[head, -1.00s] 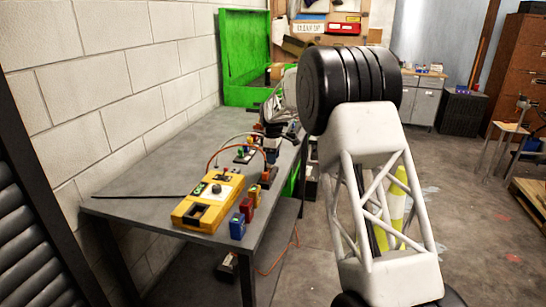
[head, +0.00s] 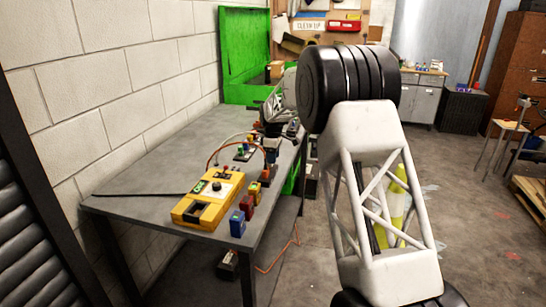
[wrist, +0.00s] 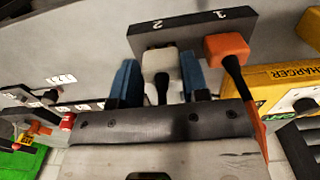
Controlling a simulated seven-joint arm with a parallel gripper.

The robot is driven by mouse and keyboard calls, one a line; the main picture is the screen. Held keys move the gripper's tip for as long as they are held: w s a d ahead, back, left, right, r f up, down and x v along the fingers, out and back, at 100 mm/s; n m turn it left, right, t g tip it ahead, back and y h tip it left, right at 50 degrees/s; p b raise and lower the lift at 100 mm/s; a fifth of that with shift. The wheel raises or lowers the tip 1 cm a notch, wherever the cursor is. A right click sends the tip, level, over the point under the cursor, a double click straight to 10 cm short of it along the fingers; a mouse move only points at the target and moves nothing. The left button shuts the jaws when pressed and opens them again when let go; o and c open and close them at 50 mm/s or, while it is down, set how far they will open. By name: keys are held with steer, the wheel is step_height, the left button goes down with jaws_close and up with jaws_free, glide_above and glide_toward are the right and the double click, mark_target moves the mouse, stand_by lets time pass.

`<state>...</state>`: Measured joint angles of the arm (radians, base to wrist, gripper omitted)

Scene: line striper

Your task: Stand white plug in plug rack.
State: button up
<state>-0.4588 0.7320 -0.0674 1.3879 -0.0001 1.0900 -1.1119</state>
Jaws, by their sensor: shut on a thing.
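The white plug (wrist: 160,66) sits between the two blue fingers of my gripper (wrist: 158,78) in the wrist view, with its dark cable end toward me. My gripper is shut on it. The plug overlaps the dark block marked 1 and 2 (wrist: 190,32), which looks like the plug rack, on the side marked 2. I cannot tell if it is seated or just in front. An orange plug (wrist: 226,48) is at the side marked 1. In the head view my gripper (head: 270,148) is small at the table's right edge, and the white plug is not clear.
A yellow charger (head: 208,198) lies on the grey table (head: 150,160), with red, blue and other small blocks (head: 240,222) beside it. Orange and pale cables arc nearby. A green bin (head: 245,60) stands behind. The table's left part is mostly clear.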

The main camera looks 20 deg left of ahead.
steer(key=shift+f, duration=0.55)
stand_by(0.4)
steer(key=o, duration=1.3)
steer(key=shift+r, duration=0.15)
steer(key=shift+r, duration=3.4)
